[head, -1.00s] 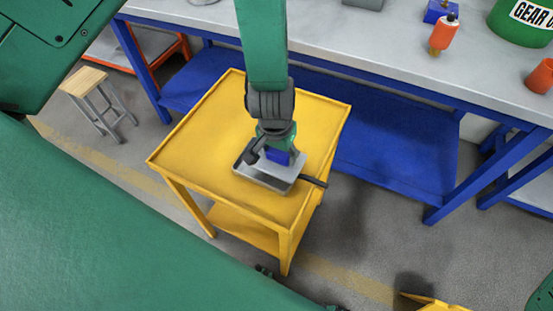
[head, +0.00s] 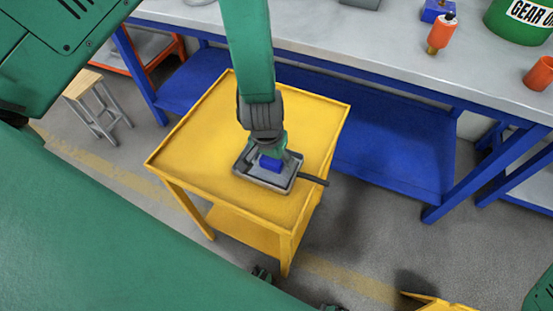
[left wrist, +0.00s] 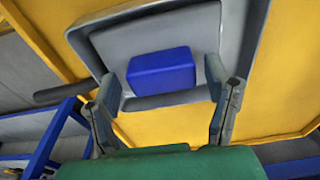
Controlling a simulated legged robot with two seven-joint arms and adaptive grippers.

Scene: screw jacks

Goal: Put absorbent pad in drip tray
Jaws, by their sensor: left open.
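A blue block-shaped absorbent pad (head: 270,164) lies inside the grey drip tray (head: 262,183), which rests on a yellow cart. In the left wrist view the pad (left wrist: 162,72) sits within the walls of the tray (left wrist: 108,42), apart from both fingers. My left gripper (head: 268,156) is just above the pad at the tray. In the left wrist view its two fingers are spread, one on each side of the pad, with nothing between them touching. The gripper hides part of the tray in the head view. My right gripper is not in view.
The yellow cart (head: 195,150) has free room left of and behind the tray. A dark handle (head: 314,181) sticks out right of the tray. Behind is a blue workbench (head: 385,160) holding an orange bottle (head: 441,36) and a green bucket (head: 522,22). A stool (head: 97,108) stands left.

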